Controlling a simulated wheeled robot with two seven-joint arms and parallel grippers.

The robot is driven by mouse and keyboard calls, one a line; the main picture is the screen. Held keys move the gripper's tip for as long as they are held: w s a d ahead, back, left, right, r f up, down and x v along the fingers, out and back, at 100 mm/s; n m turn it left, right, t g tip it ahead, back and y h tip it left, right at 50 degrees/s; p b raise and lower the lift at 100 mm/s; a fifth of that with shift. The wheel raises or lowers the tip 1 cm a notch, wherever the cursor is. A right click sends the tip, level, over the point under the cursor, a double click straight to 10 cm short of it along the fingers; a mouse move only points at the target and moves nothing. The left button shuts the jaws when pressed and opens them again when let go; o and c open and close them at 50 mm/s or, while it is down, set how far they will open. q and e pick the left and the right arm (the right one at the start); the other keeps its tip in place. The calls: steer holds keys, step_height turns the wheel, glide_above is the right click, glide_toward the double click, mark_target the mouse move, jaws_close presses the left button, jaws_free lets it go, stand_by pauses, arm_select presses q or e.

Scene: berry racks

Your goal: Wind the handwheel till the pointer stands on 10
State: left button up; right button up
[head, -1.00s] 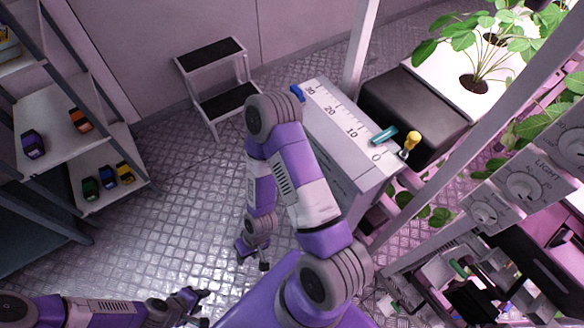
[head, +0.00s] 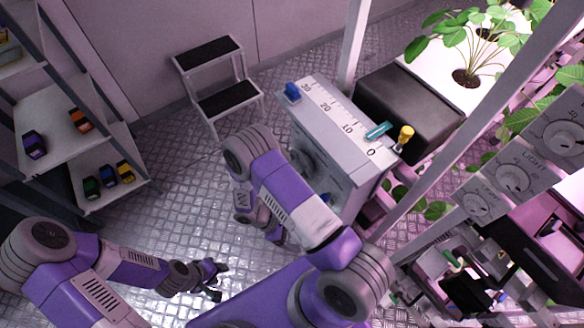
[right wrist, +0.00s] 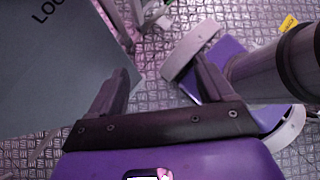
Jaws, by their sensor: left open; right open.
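The grey-white box (head: 330,130) carries a scale on its top, marked 0, 10, 20 and 30. A teal pointer (head: 378,131) stands between 0 and 10. A round grey part (head: 301,160), which looks like the handwheel, shows on the box's side and is partly hidden by my right arm. My left gripper (head: 215,281) is open and empty above the floor, left of the box and apart from it. My right gripper (right wrist: 160,88) is open and empty in the right wrist view. In the head view it is mostly hidden behind my arm.
A step stool (head: 215,80) stands behind. A shelf rack (head: 60,120) is at left, plant racks at right. A grey panel with cut-off lettering (right wrist: 50,60) fills the wrist view's left.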

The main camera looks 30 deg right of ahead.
steer(key=w+d+r+n+t+h, duration=0.3)
steer(key=w+r+h, duration=0.25)
steer(key=w, duration=0.25)
steer(key=n+t+h, duration=0.3)
steer(key=t+h, duration=0.2)
steer(key=h, duration=0.1)
glide_toward(301, 164)
steer(key=d, duration=0.4)
steer(key=d+p, duration=0.1)
steer(key=d, duration=0.1)
steer(key=shift+w+d+f, duration=0.2)
steer(key=shift+w, duration=0.15)
steer(key=shift+c, duration=0.2)
steer(key=c, duration=0.9)
